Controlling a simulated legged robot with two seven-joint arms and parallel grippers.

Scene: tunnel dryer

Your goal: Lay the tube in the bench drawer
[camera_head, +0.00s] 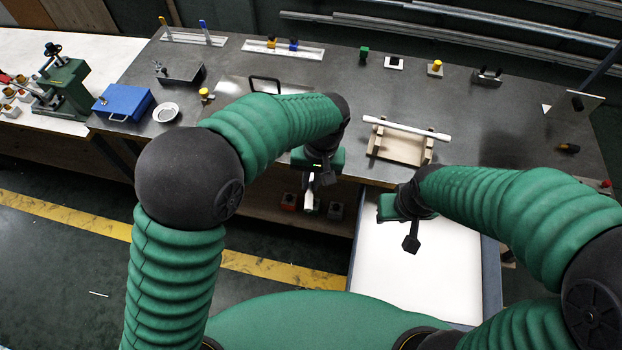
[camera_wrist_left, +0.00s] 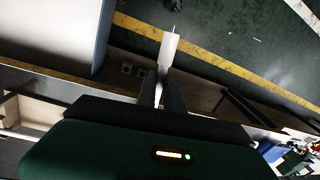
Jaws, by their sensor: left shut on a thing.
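My left gripper (camera_head: 312,188) is shut on a slim white piece (camera_head: 310,205), which hangs below its fingers in front of the bench edge, left of the drawer. In the left wrist view the white piece (camera_wrist_left: 168,48) has a thin tip. A long white rod (camera_head: 400,128) lies across a wooden cradle on the bench. I cannot tell which of the two is the tube. The bench drawer (camera_head: 440,290) is pulled out, with a bare white floor; it also shows in the left wrist view (camera_wrist_left: 55,35). My right gripper (camera_head: 411,243) is over the drawer; its jaw opening is unclear.
The dark bench top (camera_head: 340,75) carries a blue box (camera_head: 123,103), a small white dish (camera_head: 165,112) and several small parts along its back. Small blocks sit on a shelf under the bench. A yellow stripe (camera_head: 270,267) crosses the open floor left of the drawer.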

